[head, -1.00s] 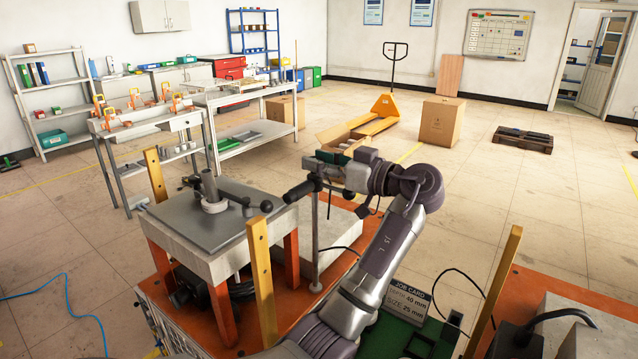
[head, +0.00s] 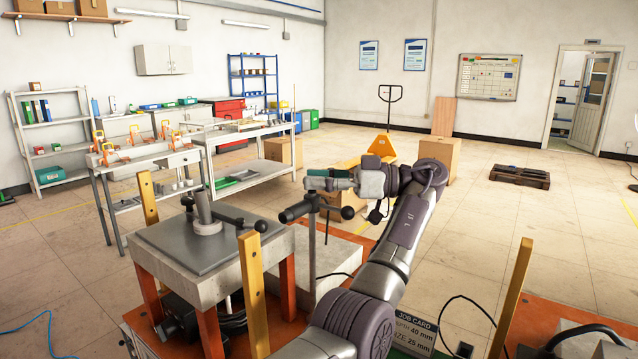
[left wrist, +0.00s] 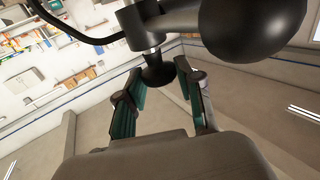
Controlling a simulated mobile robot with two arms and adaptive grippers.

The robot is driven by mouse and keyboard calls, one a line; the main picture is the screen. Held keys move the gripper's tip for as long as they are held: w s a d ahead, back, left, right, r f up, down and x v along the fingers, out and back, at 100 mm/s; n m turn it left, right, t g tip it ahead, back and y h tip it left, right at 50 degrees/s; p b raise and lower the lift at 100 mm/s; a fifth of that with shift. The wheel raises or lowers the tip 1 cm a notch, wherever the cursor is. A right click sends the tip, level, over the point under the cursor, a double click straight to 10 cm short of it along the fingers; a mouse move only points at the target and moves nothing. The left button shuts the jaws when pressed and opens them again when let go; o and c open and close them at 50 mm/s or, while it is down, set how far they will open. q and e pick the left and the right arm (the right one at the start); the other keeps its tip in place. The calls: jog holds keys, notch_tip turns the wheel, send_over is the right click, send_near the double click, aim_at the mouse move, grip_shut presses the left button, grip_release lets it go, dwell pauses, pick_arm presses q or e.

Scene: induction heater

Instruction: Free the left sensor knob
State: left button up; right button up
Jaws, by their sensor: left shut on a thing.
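A grey post (head: 312,245) stands at the right of the heater block and carries a black arm with a handle end (head: 287,215) and a ball end (head: 348,212). My left gripper (head: 312,184) is at the top of this post. In the left wrist view, my left gripper (left wrist: 157,84) has its teal-padded fingers on either side of a small dark sensor knob (left wrist: 157,74). It is shut on this knob. A large dark ball (left wrist: 252,25) shows close above. My right gripper is not in view.
The heater block (head: 205,280) has a dark plate with an upright grey cylinder (head: 203,208) and another black arm (head: 238,220) on it. A job card (head: 412,330) lies at the lower right.

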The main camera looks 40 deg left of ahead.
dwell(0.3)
pick_arm(q)
jog(key=o, duration=1.1)
notch_tip(320, 180, up, 10)
jog(key=shift+o, duration=0.3)
